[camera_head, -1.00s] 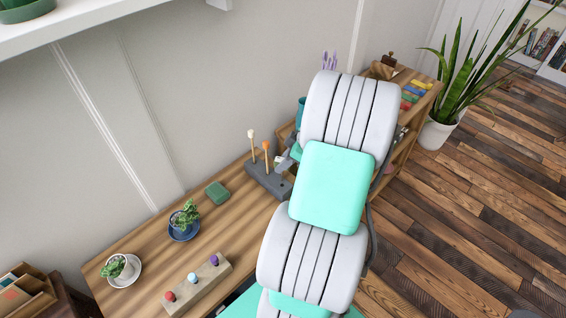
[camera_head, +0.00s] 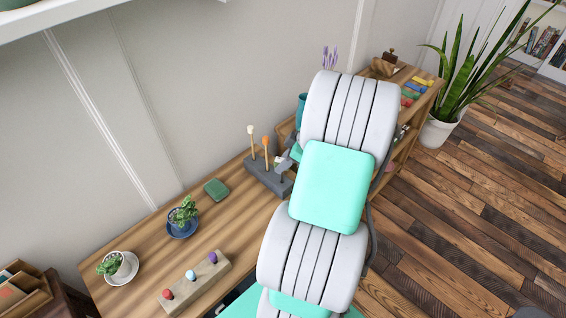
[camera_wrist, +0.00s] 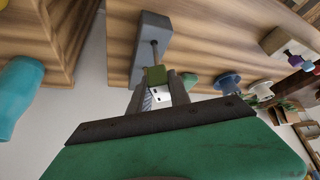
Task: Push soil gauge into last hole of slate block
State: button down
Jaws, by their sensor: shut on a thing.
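The grey slate block (camera_head: 256,174) lies on the wooden bench by the wall. A white-topped gauge (camera_head: 251,142) and an orange-topped gauge (camera_head: 266,152) stand upright in it. My gripper (camera_wrist: 160,88) is shut on the soil gauge (camera_wrist: 156,75), which has an olive-green part and a thin dark stem. The stem points at the slate block in the wrist view (camera_wrist: 151,24) and its end seems to meet the block. I cannot tell how deep it sits. In the head view my gripper is at the block's right end, partly hidden by my arm.
A pale block with coloured knobs (camera_head: 181,290), a green box (camera_head: 216,189), a succulent on a blue saucer (camera_head: 183,213) and a white-potted plant (camera_head: 117,266) stand on the bench (camera_head: 140,244). A teal vase (camera_wrist: 20,88) shows at left in the wrist view.

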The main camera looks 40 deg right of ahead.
jog(key=shift+f+b, duration=1.85)
jog(key=shift+f, duration=0.35)
jog(key=c, duration=1.1)
grip_release()
jog(key=shift+c, duration=0.2)
jog(key=shift+r, duration=0.1)
jog(key=v, duration=0.7)
jog(key=shift+s+r, duration=0.2)
jog(key=shift+r, duration=0.1)
jog(key=shift+d+r, duration=0.1)
notch_tip(320, 180, up, 9)
jog(key=p, duration=0.6)
jog(key=shift+p, duration=0.3)
